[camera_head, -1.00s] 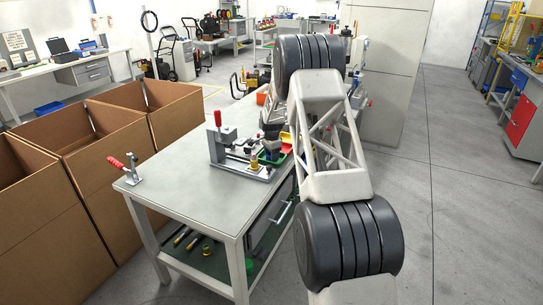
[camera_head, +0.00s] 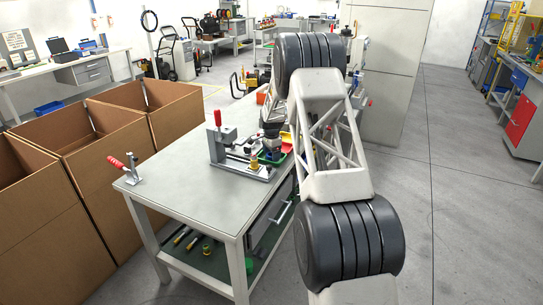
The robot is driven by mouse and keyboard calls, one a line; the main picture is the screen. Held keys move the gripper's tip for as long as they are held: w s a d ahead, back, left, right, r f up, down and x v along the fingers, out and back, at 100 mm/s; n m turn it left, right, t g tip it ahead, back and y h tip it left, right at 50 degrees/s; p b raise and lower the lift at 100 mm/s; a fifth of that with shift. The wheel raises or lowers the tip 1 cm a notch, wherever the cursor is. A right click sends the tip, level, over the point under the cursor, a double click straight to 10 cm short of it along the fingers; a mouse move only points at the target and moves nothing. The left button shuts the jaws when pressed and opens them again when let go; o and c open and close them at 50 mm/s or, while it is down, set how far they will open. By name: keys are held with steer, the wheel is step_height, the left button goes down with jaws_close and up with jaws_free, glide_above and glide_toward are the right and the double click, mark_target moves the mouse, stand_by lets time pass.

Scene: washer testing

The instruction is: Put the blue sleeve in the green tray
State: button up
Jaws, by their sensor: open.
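The green tray (camera_head: 273,161) sits on the grey workbench, at the right end of a grey clamp fixture, partly hidden under my gripper. My gripper (camera_head: 269,149) hangs over the tray, pointing down, small and dark in the view. Its jaws are open. I cannot clearly make out the blue sleeve; the area under the jaws is too small and crowded to tell whether it lies there.
The clamp fixture (camera_head: 222,152) with a red handle stands left of my gripper. A red toggle clamp (camera_head: 123,165) is at the bench's left corner. A red and yellow bin (camera_head: 287,142) is close right of my gripper. The bench's front (camera_head: 195,195) is clear. Cardboard boxes (camera_head: 110,132) stand left.

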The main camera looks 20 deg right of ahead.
step_height(320, 180, up, 11)
steer(key=shift+r, duration=0.2)
stand_by(0.4)
stand_by(0.4)
steer(key=s+a+r+n, duration=0.35)
steer(key=s+r, duration=0.45)
steer(key=s, duration=0.3)
steer(key=s+a+r+n+t, duration=0.1)
steer(key=s+a+r+n, duration=0.1)
steer(key=s+a+r, duration=0.65)
steer(key=s+a+r+n, duration=0.15)
steer(key=s+r, duration=0.45)
steer(key=s, duration=0.7)
steer(key=s+a+f+n, duration=0.1)
steer(key=s+a+n, duration=0.1)
steer(key=s, duration=1)
steer(key=s+a+f+n+t, duration=0.1)
steer(key=s+n, duration=0.2)
steer(key=s, duration=1)
steer(key=s+a+f+n, duration=0.1)
steer(key=s+a+n, duration=0.1)
steer(key=s, duration=1.1)
steer(key=shift+a+f+n+t, duration=0.15)
steer(key=shift+a+n+t, duration=0.15)
steer(key=shift+n, duration=0.5)
